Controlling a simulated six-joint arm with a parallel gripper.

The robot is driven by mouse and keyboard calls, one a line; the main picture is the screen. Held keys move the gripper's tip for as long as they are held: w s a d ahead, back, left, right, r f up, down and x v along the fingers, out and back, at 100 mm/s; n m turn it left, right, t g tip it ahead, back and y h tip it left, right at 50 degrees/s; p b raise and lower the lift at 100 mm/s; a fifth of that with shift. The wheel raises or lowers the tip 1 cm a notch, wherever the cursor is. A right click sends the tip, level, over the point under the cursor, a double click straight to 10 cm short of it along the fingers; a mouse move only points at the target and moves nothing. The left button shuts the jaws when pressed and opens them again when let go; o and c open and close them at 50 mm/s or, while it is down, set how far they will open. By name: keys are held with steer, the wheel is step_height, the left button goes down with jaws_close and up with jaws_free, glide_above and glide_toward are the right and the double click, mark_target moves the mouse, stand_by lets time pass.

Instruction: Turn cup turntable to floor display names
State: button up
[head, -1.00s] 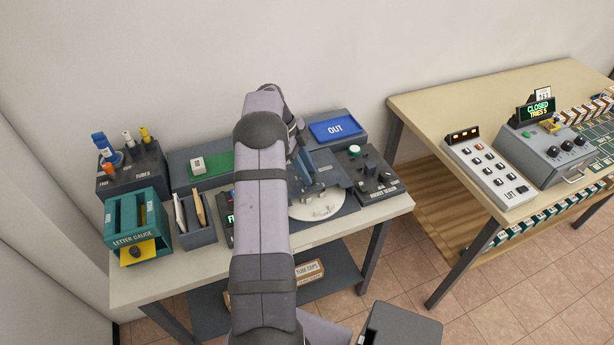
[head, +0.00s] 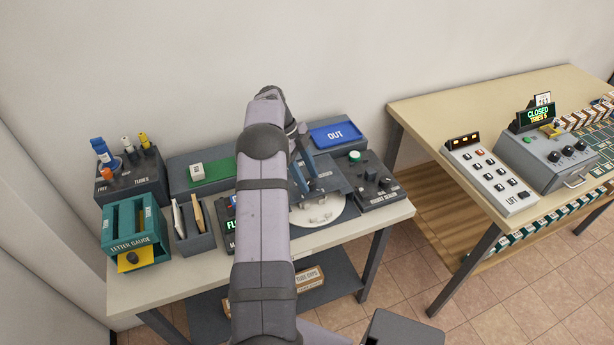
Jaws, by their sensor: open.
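The cup turntable (head: 326,213) is a pale round disc with small dark marks, set in a dark base on the near bench. The arm hides its left part. The floor display (head: 231,226) is a dark box left of my arm, with green letters starting "FL" and a blue-lit line above; the arm hides most of it. My gripper (head: 303,184) has blue-grey fingers and hangs over the back left part of the disc. It is open with nothing visible between the fingers. Whether the fingertips touch the disc cannot be told.
A dark control box (head: 372,182) with knobs and a green button stands right of the disc. Behind is a blue OUT tray (head: 336,134). At left stand a teal letter gauge (head: 136,232), envelope holder (head: 194,237) and tube rack (head: 133,180). A second table (head: 440,105) is at right.

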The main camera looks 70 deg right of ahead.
steer(key=b+v, duration=0.1)
steer(key=v, duration=0.6)
steer(key=shift+r, duration=0.15)
stand_by(0.3)
